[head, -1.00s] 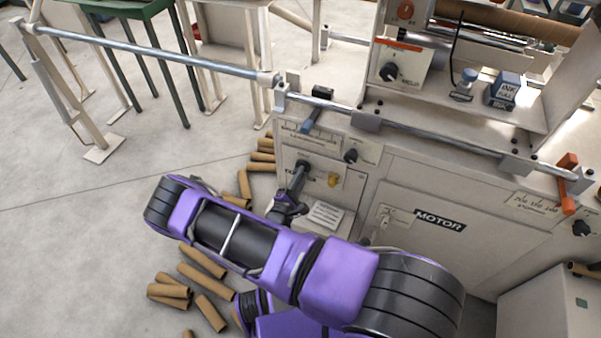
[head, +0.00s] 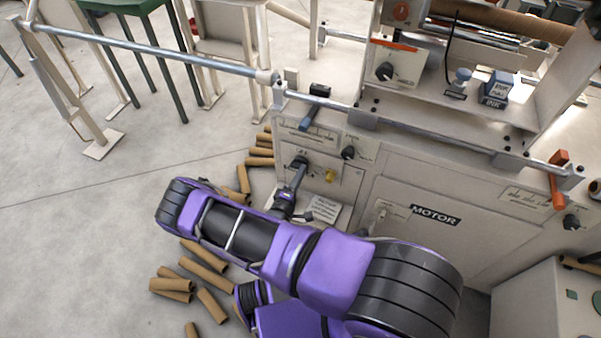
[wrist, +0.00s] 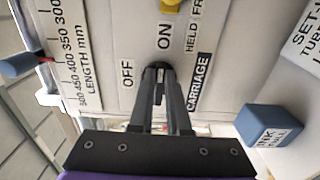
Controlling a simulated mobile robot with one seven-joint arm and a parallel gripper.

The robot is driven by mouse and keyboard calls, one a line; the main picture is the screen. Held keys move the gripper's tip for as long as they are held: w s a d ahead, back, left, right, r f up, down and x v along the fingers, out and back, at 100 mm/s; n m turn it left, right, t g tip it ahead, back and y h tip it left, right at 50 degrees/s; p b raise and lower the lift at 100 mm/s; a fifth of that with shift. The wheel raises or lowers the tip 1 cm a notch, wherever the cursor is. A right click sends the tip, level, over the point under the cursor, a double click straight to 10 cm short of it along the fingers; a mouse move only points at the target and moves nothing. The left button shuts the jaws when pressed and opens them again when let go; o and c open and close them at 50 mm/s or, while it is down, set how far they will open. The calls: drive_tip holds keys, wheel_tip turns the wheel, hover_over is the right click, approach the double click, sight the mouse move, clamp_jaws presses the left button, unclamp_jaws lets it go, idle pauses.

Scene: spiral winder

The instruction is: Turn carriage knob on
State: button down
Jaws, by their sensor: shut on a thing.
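In the head view, my gripper (head: 299,168) reaches the knob on the machine's left front panel.
A yellow knob (head: 330,176) is close to the right of my gripper. A blue-ended lever (head: 307,122) and a black knob (head: 348,153) are above. A blue block (wrist: 268,127) shows in the wrist view. Cardboard tubes (head: 205,255) lie on the floor.

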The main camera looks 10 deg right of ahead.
idle(0.4)
drive_tip(key=c, duration=0.9)
unclamp_jaws()
drive_tip(key=v, duration=1.7)
drive_tip(key=shift+s+a, duration=0.15)
